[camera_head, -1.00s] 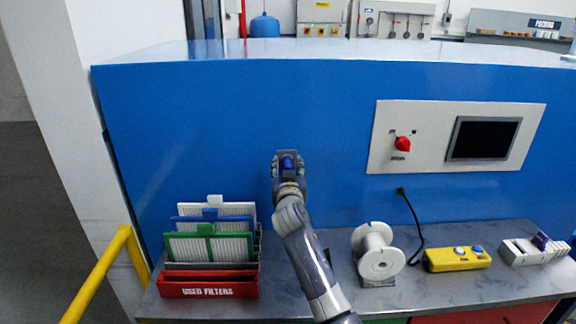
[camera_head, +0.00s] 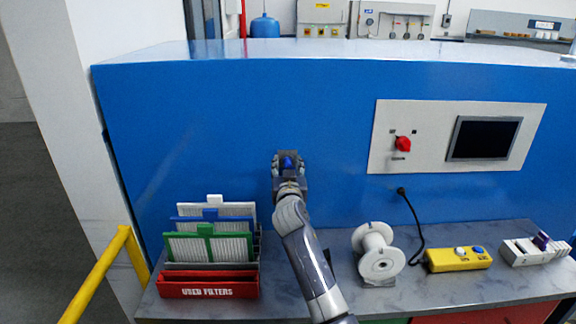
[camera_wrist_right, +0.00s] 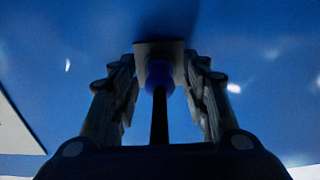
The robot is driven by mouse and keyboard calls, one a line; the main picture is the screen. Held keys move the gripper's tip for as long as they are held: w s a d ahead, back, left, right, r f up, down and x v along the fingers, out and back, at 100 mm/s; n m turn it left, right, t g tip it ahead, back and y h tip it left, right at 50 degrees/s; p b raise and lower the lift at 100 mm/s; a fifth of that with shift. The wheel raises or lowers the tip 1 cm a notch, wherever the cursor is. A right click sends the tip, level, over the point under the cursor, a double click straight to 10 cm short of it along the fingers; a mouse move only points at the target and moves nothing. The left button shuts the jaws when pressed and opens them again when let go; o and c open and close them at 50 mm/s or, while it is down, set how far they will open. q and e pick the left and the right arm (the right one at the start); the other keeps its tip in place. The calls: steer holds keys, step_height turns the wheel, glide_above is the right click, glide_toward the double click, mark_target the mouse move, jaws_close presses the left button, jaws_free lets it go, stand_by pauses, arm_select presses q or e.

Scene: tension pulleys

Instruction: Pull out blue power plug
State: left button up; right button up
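The blue power plug (camera_head: 287,162) sits at a small grey socket plate (camera_wrist_right: 147,50) on the front of the blue cabinet. In the right wrist view the round blue plug (camera_wrist_right: 159,73) has a dark cable running down toward my palm. My right gripper (camera_head: 289,165) is at the socket, with one finger on each side of the plug. In the wrist view the fingers (camera_wrist_right: 162,70) are spread, with gaps between them and the plug. My left gripper is not in view.
A red used-filters box (camera_head: 208,284) with several filters stands at left on the bench. A white spool (camera_head: 380,257), a yellow button box (camera_head: 458,259) and a black cable (camera_head: 415,225) lie to the right. A control panel (camera_head: 385,160) is on the cabinet. A yellow rail (camera_head: 97,275) stands at the left.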

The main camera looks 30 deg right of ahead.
jaws_close()
steer(key=shift+s+a+f, duration=0.1)
steer(key=shift+s, duration=0.05)
steer(key=shift+p+v, duration=0.3)
steer(key=shift+v, duration=0.5)
steer(key=shift+p+v, duration=0.4)
steer(key=shift+v, duration=1.65)
